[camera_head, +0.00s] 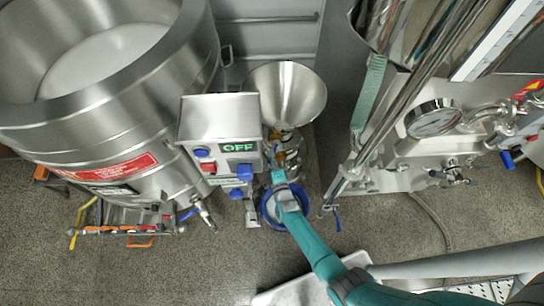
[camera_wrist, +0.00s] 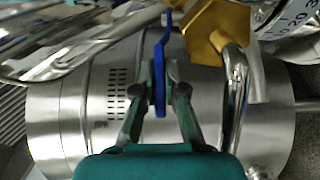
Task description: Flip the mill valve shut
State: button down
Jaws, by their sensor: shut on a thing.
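The mill valve's blue lever (camera_wrist: 160,80) stands upright in the middle of the wrist view. My gripper (camera_wrist: 160,72) is shut on it, one finger on each side. A brass hexagonal fitting (camera_wrist: 203,35) is just right of the lever, with a bent steel pipe below it. The steel cylindrical mill body (camera_wrist: 70,110) lies behind my fingers. In the head view, the colloid mill's steel funnel (camera_head: 287,92) rises behind my gripper (camera_head: 278,172); the lever is too small and covered to make out there.
A control box (camera_head: 222,120) reading OFF, with blue and red knobs, stands left of the mill. A large steel vat (camera_head: 180,90) is further left. Steel piping with a round gauge (camera_head: 433,118) is at right. A blue-rimmed round container (camera_head: 268,214) sits below my wrist.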

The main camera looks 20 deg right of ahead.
jog(key=shift+w+a+r+m+g+h, duration=0.15)
jog(key=shift+w+a+m+h, duration=0.25)
jog(key=shift+m+h, duration=0.45)
jog(key=shift+w+a+f+m+g+h, duration=0.1)
jog(key=shift+w+a+m+g+h, duration=0.3)
jog(key=shift+h, duration=0.75)
jog(key=shift+w+m+g+h, duration=0.25)
jog(key=shift+m+g+h, duration=0.2)
jog(key=shift+m+h, duration=0.55)
jog(key=c, duration=1.2)
grip_release()
jog(key=shift+c, duration=0.2)
jog(key=shift+s+n, duration=0.15)
jog(key=shift+n, duration=0.2)
